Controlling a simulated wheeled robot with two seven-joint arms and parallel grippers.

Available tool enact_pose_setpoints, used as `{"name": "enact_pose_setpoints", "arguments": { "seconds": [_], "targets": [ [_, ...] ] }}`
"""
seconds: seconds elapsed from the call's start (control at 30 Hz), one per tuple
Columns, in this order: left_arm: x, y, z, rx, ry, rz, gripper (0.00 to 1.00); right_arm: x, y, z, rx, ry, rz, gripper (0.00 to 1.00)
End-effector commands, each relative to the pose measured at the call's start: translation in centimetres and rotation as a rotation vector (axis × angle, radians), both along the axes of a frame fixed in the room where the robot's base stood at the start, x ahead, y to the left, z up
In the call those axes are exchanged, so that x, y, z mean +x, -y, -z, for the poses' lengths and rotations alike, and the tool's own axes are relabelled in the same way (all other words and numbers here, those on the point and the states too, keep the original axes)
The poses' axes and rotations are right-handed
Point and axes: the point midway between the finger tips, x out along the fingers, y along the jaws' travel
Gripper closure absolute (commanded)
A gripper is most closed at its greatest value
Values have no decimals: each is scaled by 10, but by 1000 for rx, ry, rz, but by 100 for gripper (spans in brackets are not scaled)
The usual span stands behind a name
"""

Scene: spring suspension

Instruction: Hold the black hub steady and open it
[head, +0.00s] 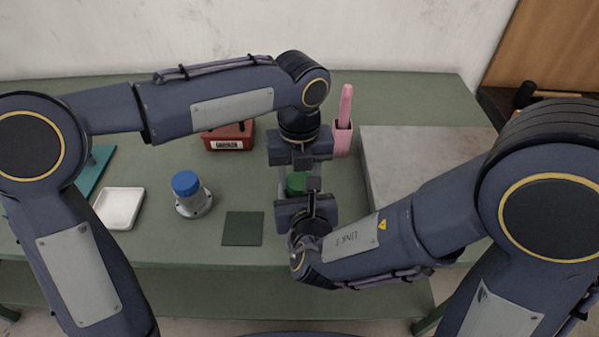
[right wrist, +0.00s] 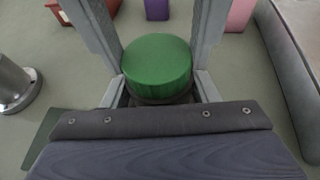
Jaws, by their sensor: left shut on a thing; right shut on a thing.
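The black hub (right wrist: 160,100) shows as a dark rim under a round green cap (right wrist: 156,64) in the right wrist view; most of it is hidden. In the head view only part of the green cap (head: 296,184) shows between my two grippers. My left gripper (head: 296,173) comes from the far side, its fingers on either side of the cap, shut on it. My right gripper (head: 303,190) comes from the near side, shut on the black hub below the cap. The exact finger contacts are partly hidden.
A metal hub with a blue cap (head: 186,184), a white tray (head: 120,207) and a dark green square (head: 242,228) are to the left. A red box (head: 228,136) and pink holder (head: 342,138) stand behind. A grey slab (head: 420,150) lies right.

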Motion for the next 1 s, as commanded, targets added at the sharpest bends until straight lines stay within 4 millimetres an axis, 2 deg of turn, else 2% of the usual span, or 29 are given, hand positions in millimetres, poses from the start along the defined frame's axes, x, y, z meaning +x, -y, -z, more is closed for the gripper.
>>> {"name": "enact_pose_setpoints", "arguments": {
  "seconds": [0.4,0.6,0.77,1.0],
  "targets": [
    [0,0,-2,0,4,-1180,81,0,0,-1,1,1,1,100],
    [0,0,-2,-2,2,-1694,81,0,0,-1,1,1,1,100],
    [0,0,-2,-2,1,-1922,81,0,0,-1,1,1,1,100],
    [1,-1,-2,-2,1,-1930,81,0,0,-1,0,1,0,100]
  ]
}}
